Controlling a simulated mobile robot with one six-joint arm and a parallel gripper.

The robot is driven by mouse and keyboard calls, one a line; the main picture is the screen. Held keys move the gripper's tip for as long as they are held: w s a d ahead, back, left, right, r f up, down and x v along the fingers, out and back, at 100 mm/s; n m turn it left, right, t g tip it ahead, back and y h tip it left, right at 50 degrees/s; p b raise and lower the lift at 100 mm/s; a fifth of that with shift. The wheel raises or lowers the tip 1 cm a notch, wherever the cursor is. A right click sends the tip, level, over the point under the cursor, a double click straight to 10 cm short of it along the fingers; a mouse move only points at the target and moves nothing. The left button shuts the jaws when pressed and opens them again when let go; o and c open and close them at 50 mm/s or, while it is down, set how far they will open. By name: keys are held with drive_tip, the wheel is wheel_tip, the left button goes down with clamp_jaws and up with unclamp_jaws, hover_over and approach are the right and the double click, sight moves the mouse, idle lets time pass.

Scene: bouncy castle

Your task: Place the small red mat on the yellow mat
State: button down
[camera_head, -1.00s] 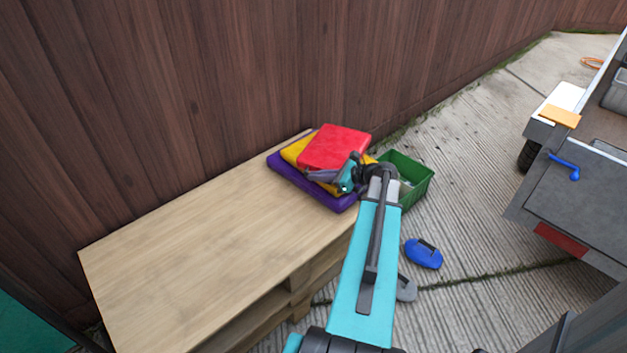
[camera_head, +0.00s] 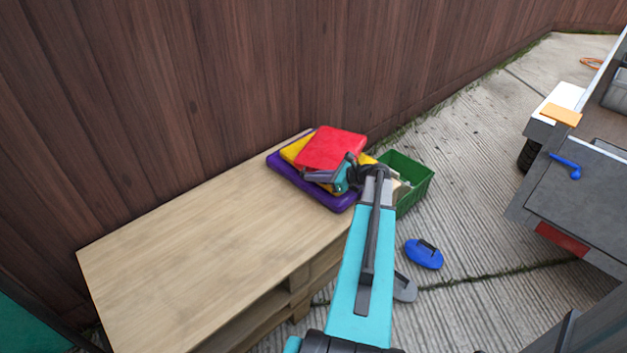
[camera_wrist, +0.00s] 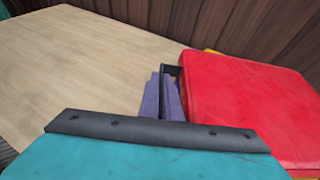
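The small red mat (camera_head: 331,145) is above the yellow mat (camera_head: 293,151) and covers most of it. A yellow corner shows at left and another bit at right. The yellow mat lies on a purple mat (camera_head: 285,177). My gripper (camera_head: 322,175) is at the red mat's near edge and seems shut on it. In the wrist view the red mat (camera_wrist: 240,95) fills the right side, against a dark finger part; only a sliver of the yellow mat (camera_wrist: 212,51) shows behind it. The far finger is hidden. I cannot tell whether the red mat touches the yellow one.
The mats are at the far end of a wooden pallet table (camera_head: 190,240), whose top is otherwise clear. A wooden fence stands close behind. A green crate (camera_head: 413,185) is right of the mats. A blue object (camera_head: 424,254) lies on the ground.

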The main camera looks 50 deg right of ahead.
drive_tip(key=shift+f, duration=0.45)
drive_tip(key=c, duration=2)
unclamp_jaws()
drive_tip(key=shift+s+d+r, duration=0.15)
drive_tip(key=shift+s+r, duration=0.2)
drive_tip(key=shift+s, duration=0.15)
drive_tip(key=p+v, duration=0.1)
drive_tip(key=v, duration=1)
drive_tip(key=shift+p, duration=0.35)
drive_tip(key=shift+f, duration=0.1)
